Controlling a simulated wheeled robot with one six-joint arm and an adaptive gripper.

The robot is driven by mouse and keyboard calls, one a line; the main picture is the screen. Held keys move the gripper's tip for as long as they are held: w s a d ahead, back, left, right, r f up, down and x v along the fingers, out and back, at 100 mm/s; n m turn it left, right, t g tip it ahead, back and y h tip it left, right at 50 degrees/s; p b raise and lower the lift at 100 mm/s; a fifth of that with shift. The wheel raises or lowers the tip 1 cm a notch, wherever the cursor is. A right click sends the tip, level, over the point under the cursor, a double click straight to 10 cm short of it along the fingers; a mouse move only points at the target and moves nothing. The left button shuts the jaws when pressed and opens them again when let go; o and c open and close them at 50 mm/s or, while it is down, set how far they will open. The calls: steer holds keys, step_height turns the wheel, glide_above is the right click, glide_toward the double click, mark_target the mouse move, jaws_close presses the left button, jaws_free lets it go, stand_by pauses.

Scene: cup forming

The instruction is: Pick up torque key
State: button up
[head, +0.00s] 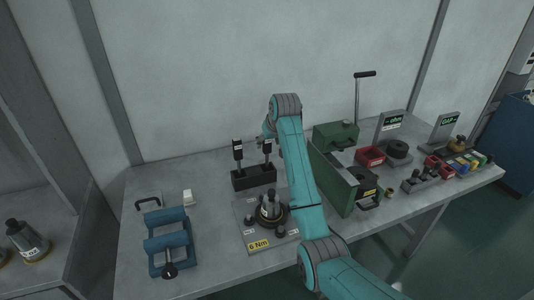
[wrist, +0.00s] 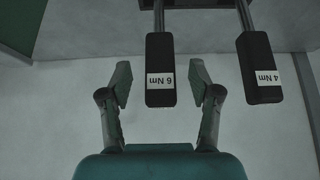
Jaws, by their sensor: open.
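Two torque keys with black handles stand upright in a black holder (head: 253,178). In the head view the left key (head: 238,150) is clear of my arm; the right key (head: 267,148) is close beside my wrist. The wrist view shows them upside down: the handle labelled 6 Nm (wrist: 160,55) reaches between my fingers, nearer the right one, and the handle labelled 4 Nm (wrist: 258,60) is outside, to the right. My gripper (wrist: 160,83) is open, with gaps on both sides of the 6 Nm handle. My arm mostly hides the gripper in the head view.
A round fixture on a plate marked 6 Nm (head: 257,245) stands in front of the holder. A blue frame (head: 167,240) lies left. A green press with a lever (head: 335,170) stands right of my arm. The wall is behind.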

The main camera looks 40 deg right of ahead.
mark_target(267, 157)
steer(key=shift+x, duration=1.8)
steer(key=shift+s+f, duration=0.1)
jaws_close()
